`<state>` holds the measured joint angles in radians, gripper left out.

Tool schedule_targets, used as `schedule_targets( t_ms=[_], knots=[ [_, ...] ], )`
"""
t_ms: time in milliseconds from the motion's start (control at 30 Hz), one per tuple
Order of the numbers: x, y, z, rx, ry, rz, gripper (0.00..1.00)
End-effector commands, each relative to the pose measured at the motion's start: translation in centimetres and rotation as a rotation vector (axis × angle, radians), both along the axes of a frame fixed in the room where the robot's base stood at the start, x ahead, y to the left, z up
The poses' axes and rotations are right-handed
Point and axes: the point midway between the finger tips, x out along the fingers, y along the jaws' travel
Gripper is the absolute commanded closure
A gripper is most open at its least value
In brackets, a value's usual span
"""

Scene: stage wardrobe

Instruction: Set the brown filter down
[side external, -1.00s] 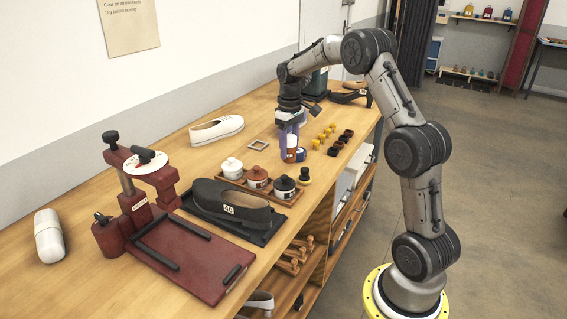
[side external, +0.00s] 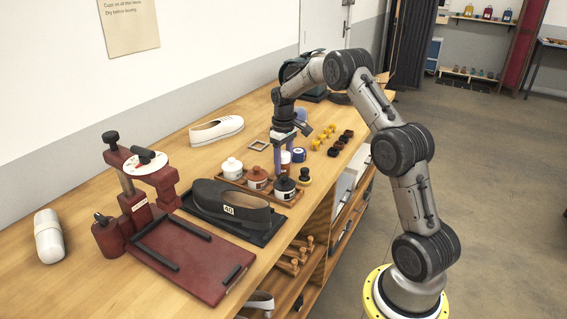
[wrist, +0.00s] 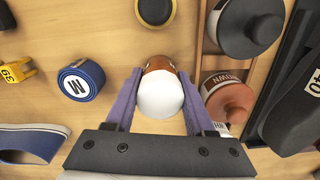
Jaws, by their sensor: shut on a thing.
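The brown filter (wrist: 160,95) is between my gripper's two purple fingers. In the wrist view it shows a round white end and a brown rim. In the side external view its white part (side external: 286,157) shows between the fingers, partly hidden by them. My gripper (wrist: 161,74) is shut on it. In the side external view my gripper (side external: 287,165) points down just behind the jar tray. I cannot tell whether the filter touches the table.
The wooden tray (side external: 233,181) with white, brown and black jars is close beside the fingers. A blue roll marked M (wrist: 82,80) and a round black-and-tan piece (wrist: 155,10) are near. Yellow and black clips (side external: 330,133) stand farther right. A square frame (side external: 258,145) lies behind.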

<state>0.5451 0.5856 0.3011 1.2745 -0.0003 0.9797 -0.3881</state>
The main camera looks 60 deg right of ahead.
Motion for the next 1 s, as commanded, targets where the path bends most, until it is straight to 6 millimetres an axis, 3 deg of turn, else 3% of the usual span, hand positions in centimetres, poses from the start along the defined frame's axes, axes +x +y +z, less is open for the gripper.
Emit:
schedule_targets(
  t_ms=[67, 100, 267, 667, 1000],
  knots=[
    [0.0, 0.0, -0.2, 0.000, 0.000, 0.000, 1.00],
    [0.0, 0.0, -0.3, 0.000, 0.000, 0.000, 0.42],
    [0.0, 0.0, -0.3, 0.000, 0.000, 0.000, 0.16],
    [0.0, 0.0, 0.6, -0.001, -0.002, 0.000, 0.16],
    [0.1, 0.0, 7.0, -0.003, -0.004, 0.000, 0.16]
  ],
)
